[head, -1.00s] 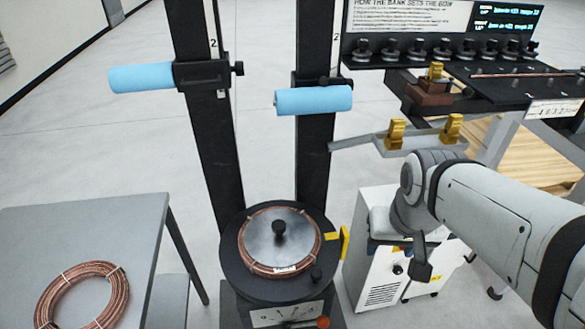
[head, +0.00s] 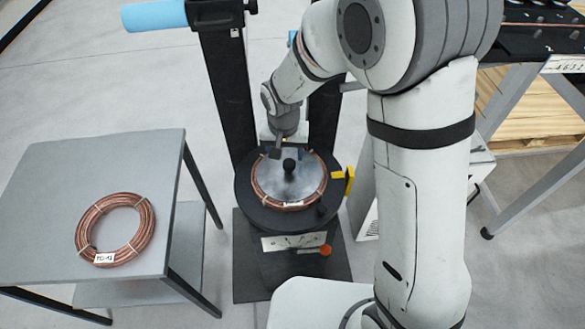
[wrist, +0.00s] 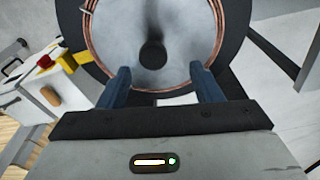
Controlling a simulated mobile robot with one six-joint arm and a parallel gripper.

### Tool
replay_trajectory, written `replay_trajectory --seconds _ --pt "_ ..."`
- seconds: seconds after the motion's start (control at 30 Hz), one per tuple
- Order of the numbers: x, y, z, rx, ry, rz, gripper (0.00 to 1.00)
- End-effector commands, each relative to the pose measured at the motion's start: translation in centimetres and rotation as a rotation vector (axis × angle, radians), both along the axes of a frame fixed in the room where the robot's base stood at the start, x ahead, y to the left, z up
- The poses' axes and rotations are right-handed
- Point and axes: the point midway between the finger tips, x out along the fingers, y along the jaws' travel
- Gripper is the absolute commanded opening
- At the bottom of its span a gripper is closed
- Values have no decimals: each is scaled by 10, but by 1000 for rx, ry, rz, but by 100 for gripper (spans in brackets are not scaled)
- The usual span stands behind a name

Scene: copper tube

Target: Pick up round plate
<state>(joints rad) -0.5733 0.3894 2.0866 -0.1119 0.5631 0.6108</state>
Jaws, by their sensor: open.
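The round plate (head: 272,180) is a grey metal disc with a black knob (head: 289,165) at its centre. It lies inside a copper coil (head: 318,190) on the black turntable (head: 247,196). My gripper (head: 280,152) is over the back edge of the turntable, close to the plate. In the wrist view the plate (wrist: 180,25) fills the top middle, with the knob (wrist: 153,54) just beyond the fingers. My gripper (wrist: 165,80) is open and empty, its two blue fingers apart on either side below the knob. I cannot tell the gap in height.
A grey table (head: 40,215) at the left bears another copper coil (head: 146,233). A black post (head: 224,90) with a blue roller (head: 155,15) stands behind the turntable. A yellow part (head: 349,181) sticks out at the turntable's right. Floor is clear between table and turntable.

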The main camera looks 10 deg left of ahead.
Motion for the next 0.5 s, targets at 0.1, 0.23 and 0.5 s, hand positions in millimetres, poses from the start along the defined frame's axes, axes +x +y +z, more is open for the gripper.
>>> replay_trajectory --seconds 0.1,0.23,0.5 --pt "1 -2 -13 -2 3 0 59" --pt "4 -5 -25 -2 3 0 59" --pt "9 -8 -59 -1 2 1 59"
